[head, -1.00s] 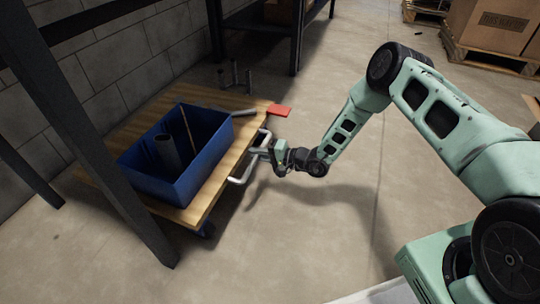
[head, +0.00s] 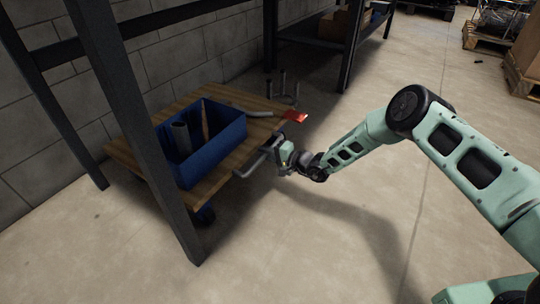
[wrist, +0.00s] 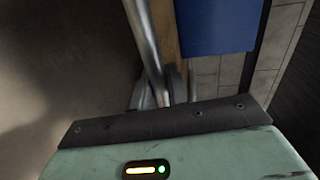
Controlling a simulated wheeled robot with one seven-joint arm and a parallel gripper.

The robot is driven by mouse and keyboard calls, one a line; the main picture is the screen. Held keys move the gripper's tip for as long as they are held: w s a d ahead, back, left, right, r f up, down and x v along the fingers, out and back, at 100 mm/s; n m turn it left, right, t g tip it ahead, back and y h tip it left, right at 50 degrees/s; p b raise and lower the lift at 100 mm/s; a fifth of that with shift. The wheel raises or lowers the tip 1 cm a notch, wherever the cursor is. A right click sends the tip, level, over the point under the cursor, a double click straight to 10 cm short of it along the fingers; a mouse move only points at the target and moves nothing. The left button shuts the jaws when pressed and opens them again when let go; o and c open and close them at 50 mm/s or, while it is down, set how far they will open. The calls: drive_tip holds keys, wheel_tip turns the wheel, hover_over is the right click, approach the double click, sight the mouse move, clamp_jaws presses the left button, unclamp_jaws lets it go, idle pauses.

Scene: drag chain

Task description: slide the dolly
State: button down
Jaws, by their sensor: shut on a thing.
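The dolly (head: 245,155) is a low wooden platform on casters with a pale metal handle (head: 249,170) along its near right side. A blue bin (head: 215,150) on it holds a grey tube and a thin brown piece. My gripper (head: 283,156) is at the handle's far end and shut on it. In the wrist view the handle bar (wrist: 146,45) runs down to the gripper's edge, beside the wooden deck (wrist: 166,30) and the blue bin (wrist: 217,25).
A dark rack post (head: 150,140) stands in front of the dolly's left part. A block wall (head: 170,60) is behind. A red flat piece (head: 296,115) and upright metal posts (head: 283,85) are at the far end. Floor (head: 350,230) to the right is clear.

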drive_tip(key=shift+w+a, duration=0.1)
drive_tip(key=shift+a, duration=0.1)
drive_tip(key=c, duration=1.4)
unclamp_jaws()
drive_tip(key=shift+p+v, duration=4.8)
drive_tip(key=shift+v, duration=3.9)
